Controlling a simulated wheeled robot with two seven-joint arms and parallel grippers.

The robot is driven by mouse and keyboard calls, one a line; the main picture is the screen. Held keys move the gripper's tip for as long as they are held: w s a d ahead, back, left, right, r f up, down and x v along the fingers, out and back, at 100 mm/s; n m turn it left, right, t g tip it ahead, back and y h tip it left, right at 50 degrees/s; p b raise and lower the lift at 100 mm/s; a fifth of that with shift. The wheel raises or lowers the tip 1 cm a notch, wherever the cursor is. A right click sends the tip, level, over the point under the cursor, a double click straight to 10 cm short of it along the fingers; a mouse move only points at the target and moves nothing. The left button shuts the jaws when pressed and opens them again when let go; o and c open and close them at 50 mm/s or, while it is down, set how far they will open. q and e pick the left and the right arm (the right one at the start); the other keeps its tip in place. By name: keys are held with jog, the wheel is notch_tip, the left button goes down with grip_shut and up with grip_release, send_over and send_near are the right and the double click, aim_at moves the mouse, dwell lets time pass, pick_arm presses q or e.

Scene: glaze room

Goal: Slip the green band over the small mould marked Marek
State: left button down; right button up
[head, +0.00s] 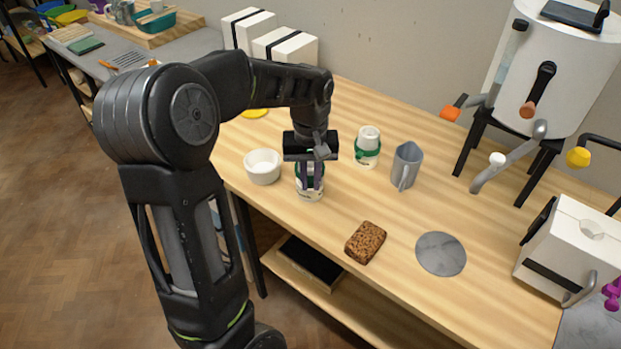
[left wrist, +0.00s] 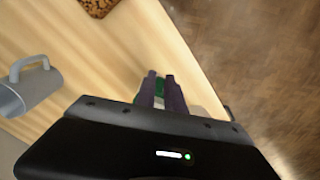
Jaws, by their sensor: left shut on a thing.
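My left gripper (head: 313,182) points down at a small white mould (head: 309,196) near the table's front edge. It is shut on a green band (head: 299,168), which shows at the mould's upper part. The fingers hide much of it, so I cannot tell how far the band is around the mould. In the left wrist view, green (left wrist: 160,87) shows between the fingers (left wrist: 161,76). Another white mould (head: 368,134) stands behind to the right with green around its lower part (head: 367,150). The markings are too small to read. My right gripper is not in view.
A white bowl (head: 262,167) stands close left of the gripper. A grey jug (head: 407,166) stands to the right, also in the left wrist view (left wrist: 30,88). A brown sponge-like block (head: 365,242) and grey disc (head: 441,254) lie in front. Bare wood lies between them.

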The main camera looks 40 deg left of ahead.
pick_arm(q)
jog(key=shift+f+b, duration=0.75)
jog(key=shift+f, duration=0.4)
dwell(0.6)
jog(key=c, duration=1.3)
grip_release()
jog(key=shift+c, duration=0.2)
jog(key=shift+r+p, duration=1.4)
jog(key=shift+r, duration=0.35)
jog(key=shift+r+p, duration=2.15)
jog(key=shift+r, duration=0.65)
jog(key=shift+f, duration=0.1)
